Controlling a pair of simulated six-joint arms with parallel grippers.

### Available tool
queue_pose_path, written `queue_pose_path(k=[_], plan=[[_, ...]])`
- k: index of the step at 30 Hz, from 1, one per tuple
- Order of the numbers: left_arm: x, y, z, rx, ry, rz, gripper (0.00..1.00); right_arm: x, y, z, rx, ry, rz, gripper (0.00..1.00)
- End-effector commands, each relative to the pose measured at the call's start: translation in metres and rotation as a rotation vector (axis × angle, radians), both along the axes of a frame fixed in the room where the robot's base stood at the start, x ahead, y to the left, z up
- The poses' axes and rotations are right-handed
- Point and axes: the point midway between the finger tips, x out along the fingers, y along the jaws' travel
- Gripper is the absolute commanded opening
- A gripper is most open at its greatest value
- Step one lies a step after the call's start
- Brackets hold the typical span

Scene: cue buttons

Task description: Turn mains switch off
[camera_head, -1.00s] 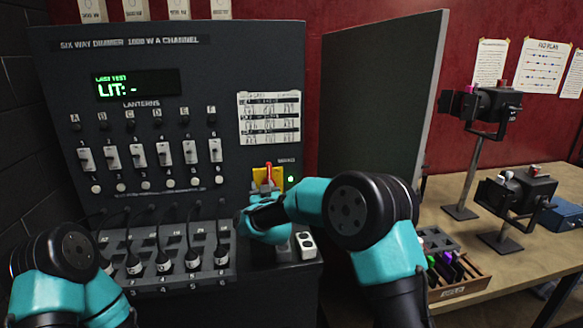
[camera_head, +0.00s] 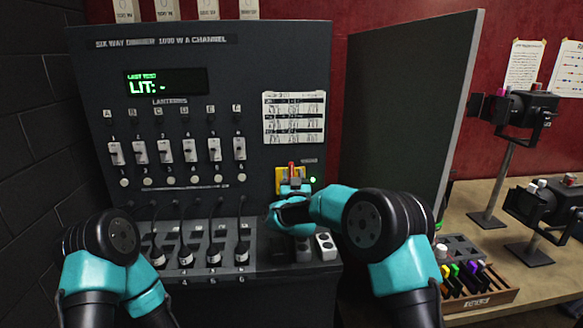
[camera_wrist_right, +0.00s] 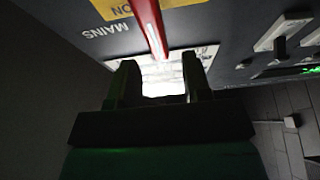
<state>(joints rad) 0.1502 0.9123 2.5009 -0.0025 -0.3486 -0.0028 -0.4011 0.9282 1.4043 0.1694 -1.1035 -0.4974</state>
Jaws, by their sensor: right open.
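The mains switch is a red lever (camera_head: 291,168) on a yellow plate (camera_head: 280,180) at the lower right of the dimmer panel. A green lamp (camera_head: 313,180) glows beside it. In the right wrist view the red lever (camera_wrist_right: 148,22) points toward the gap between the fingers, with "ON" and "MAINS" lettering beside it. My right gripper (camera_wrist_right: 160,82) is open and empty just in front of the lever. In the head view this gripper (camera_head: 291,190) hides the lower part of the plate. Contact with the lever cannot be told. My left gripper is out of view.
The panel (camera_head: 90,80) carries a row of channel sliders (camera_head: 190,150) and a display (camera_head: 165,87) reading "LIT: -". Plugged cables (camera_head: 185,258) stand below. A dark board (camera_head: 410,110) stands right of the panel. A wooden table (camera_head: 470,215) with lamps is farther right.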

Motion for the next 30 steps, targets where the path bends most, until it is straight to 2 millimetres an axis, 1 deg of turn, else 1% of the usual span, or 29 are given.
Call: queue_pose_path(k=[1, 6, 12, 16, 23, 24, 26, 30], plan=[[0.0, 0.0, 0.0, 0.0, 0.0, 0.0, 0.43, 0.006, 0.001, 0.002, 0.0, -0.001, -0.001, 0.45], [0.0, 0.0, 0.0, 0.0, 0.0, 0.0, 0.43, 0.025, 0.003, 0.01, -0.001, 0.0, -0.001, 0.45], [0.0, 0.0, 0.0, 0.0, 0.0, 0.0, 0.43, 0.039, 0.005, 0.016, -0.001, 0.0, 0.0, 0.45], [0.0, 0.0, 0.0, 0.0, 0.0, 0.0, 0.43, 0.043, 0.005, 0.017, -0.001, 0.001, 0.0, 0.45], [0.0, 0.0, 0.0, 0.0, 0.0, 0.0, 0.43, 0.043, 0.005, 0.018, -0.001, 0.002, 0.0, 0.45], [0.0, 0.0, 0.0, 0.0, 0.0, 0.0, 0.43, 0.043, 0.005, 0.018, -0.001, 0.002, 0.0, 0.44], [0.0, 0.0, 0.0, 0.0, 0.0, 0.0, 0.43, 0.043, 0.005, 0.018, -0.001, 0.001, 0.0, 0.38], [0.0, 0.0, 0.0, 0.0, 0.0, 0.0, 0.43, 0.043, 0.005, 0.018, 0.0, 0.001, 0.0, 0.25]])
